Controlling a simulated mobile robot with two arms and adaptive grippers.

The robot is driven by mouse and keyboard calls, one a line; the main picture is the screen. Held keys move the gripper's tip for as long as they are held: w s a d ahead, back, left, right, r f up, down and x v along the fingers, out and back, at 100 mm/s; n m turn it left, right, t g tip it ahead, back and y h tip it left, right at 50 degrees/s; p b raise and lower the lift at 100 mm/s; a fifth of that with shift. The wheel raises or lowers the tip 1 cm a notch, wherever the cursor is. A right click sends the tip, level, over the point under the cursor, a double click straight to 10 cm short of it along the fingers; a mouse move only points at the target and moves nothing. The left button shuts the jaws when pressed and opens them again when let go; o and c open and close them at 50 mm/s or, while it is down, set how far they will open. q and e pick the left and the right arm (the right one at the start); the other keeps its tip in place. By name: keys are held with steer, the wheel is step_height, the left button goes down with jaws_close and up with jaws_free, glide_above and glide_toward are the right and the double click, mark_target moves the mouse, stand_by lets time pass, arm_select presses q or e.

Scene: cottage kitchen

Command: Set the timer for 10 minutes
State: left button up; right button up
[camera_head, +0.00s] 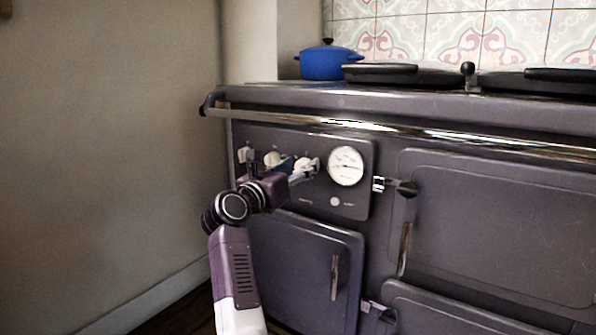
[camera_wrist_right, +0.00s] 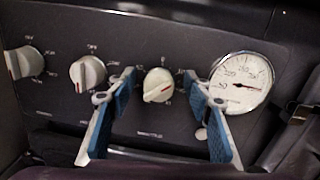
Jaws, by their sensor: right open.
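The stove's control panel (camera_head: 335,205) holds a row of white knobs and a round white gauge (camera_head: 346,166). In the right wrist view the right-hand knob (camera_wrist_right: 158,85), with a red pointer mark, sits between the two blue-padded fingers of my right gripper (camera_wrist_right: 158,108). The fingers are open, one on each side of this knob with gaps. The middle knob (camera_wrist_right: 88,73) and left knob (camera_wrist_right: 24,62) are left of the fingers. In the head view my right gripper (camera_head: 308,168) is at the panel and partly hides the knobs. My left gripper is not in view.
A chrome rail (camera_head: 400,132) runs along the stove's front above the panel. Oven doors (camera_head: 500,215) with handles are right of and below it. A blue pot (camera_head: 327,62) stands on top at the back. A bare wall (camera_head: 100,130) is at the left.

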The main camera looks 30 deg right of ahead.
step_height(320, 180, up, 9)
steer(key=shift+f, duration=0.1)
stand_by(0.7)
